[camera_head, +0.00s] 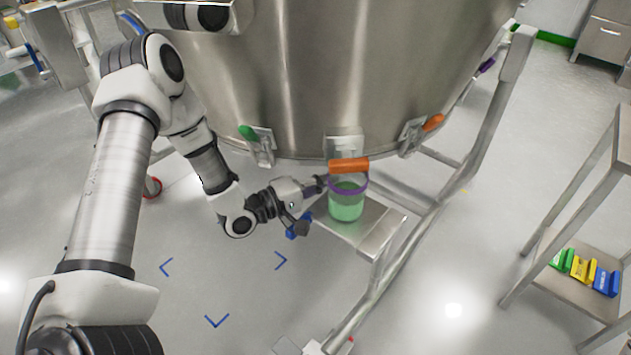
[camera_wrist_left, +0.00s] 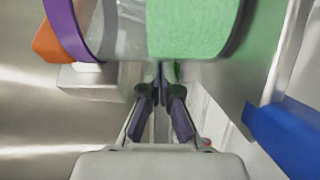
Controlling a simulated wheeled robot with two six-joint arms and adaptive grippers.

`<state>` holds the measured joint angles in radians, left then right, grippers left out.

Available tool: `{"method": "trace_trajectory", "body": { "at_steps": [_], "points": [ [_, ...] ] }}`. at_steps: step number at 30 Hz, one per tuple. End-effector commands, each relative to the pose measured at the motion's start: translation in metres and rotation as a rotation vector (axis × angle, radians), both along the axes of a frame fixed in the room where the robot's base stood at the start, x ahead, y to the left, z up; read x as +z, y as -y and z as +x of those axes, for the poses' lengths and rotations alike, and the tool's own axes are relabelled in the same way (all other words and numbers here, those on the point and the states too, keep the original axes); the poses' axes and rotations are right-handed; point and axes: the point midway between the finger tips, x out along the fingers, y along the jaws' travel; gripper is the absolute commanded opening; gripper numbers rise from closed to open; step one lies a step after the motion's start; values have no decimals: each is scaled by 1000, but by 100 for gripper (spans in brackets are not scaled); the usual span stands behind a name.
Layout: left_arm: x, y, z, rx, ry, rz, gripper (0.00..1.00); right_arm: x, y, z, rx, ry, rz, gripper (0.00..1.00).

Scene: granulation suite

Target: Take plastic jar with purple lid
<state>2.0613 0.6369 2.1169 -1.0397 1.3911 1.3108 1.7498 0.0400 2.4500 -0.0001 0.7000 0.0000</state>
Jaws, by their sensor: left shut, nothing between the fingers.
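The plastic jar (camera_head: 346,204) stands upright on a small metal step (camera_head: 388,222) against the big steel vessel. It is clear, with green contents in its lower part and a purple band of the lid (camera_head: 349,187) near its top. In the left wrist view the jar (camera_wrist_left: 190,28) fills the top, turned sideways, with the purple lid (camera_wrist_left: 66,28) at left. My left gripper (camera_head: 320,184) is beside the jar's left side, close to its wall. Its fingertips (camera_wrist_left: 160,72) are together with nothing between them; whether they touch the jar I cannot tell. My right gripper is not in view.
The steel vessel (camera_head: 300,80) rises behind the jar. Its orange clamp handle (camera_head: 348,165) sits right behind the lid. A blue handle (camera_head: 298,227) is at the step's left edge. A metal frame rail (camera_head: 430,220) runs to the right. Open floor lies in front.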

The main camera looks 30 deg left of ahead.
Motion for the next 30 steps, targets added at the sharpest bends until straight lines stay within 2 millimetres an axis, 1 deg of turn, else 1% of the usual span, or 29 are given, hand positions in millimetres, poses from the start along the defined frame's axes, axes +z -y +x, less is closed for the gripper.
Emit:
{"method": "trace_trajectory", "body": {
  "at_steps": [3,13,18,21,30],
  "points": [
    [0,5,-5,0,0,0,0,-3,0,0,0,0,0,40],
    [0,6,-7,-1,0,1,0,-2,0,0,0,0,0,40],
    [0,22,-25,-3,-4,0,0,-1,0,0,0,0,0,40],
    [1,28,-31,-2,-2,1,0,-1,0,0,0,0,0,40],
    [0,30,-34,0,0,1,0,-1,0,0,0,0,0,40]
  ]
}}
